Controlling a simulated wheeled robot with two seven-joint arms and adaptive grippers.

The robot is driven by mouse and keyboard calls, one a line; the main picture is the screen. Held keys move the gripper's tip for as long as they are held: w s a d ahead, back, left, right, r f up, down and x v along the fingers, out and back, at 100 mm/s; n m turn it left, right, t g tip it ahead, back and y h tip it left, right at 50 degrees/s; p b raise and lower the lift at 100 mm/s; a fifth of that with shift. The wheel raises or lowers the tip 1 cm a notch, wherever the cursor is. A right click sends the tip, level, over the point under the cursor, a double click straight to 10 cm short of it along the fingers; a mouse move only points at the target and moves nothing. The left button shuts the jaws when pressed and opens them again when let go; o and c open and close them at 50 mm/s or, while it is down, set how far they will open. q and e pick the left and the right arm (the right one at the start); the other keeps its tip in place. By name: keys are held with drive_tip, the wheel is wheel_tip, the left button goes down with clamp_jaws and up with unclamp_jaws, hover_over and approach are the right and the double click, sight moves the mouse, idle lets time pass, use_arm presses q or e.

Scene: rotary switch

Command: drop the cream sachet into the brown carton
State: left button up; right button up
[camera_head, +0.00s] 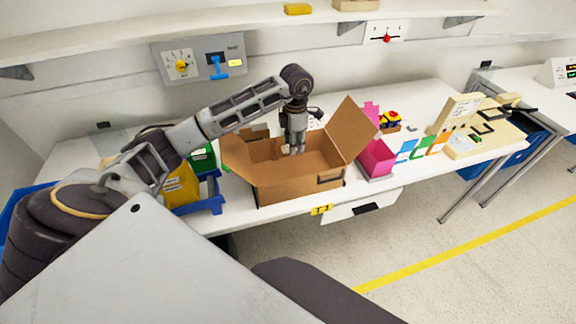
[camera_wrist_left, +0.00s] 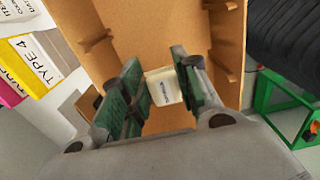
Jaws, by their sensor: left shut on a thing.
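The brown carton (camera_head: 275,187) stands open on the white bench with its flaps spread out. My left gripper (camera_head: 294,150) points down over the carton's opening, its fingertips at about rim height in the head view. In the left wrist view, the cream sachet (camera_wrist_left: 163,88) sits between the green-padded fingers of my left gripper (camera_wrist_left: 165,92), which is shut on it. The carton's brown inner walls (camera_wrist_left: 160,30) lie around and beyond it. My right gripper is not in view.
A pink bin (camera_head: 376,160) stands close to the carton's right. Yellow and green bins in a blue rack (camera_head: 205,200) stand at its left. A wall panel with a yellow knob (camera_head: 181,66) is behind. Coloured cards and a wooden fixture (camera_head: 455,113) stand further right.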

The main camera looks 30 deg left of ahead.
use_arm(q)
drive_tip(key=shift+f, duration=0.65)
drive_tip(key=shift+f+b, duration=0.2)
drive_tip(key=shift+b, duration=0.15)
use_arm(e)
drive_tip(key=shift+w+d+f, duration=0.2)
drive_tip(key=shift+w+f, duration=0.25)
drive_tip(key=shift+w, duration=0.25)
use_arm(q)
drive_tip(key=o, duration=0.8)
drive_tip(key=shift+c, duration=0.2)
drive_tip(key=shift+r, duration=0.55)
wheel_tip(320, 180, up, 11)
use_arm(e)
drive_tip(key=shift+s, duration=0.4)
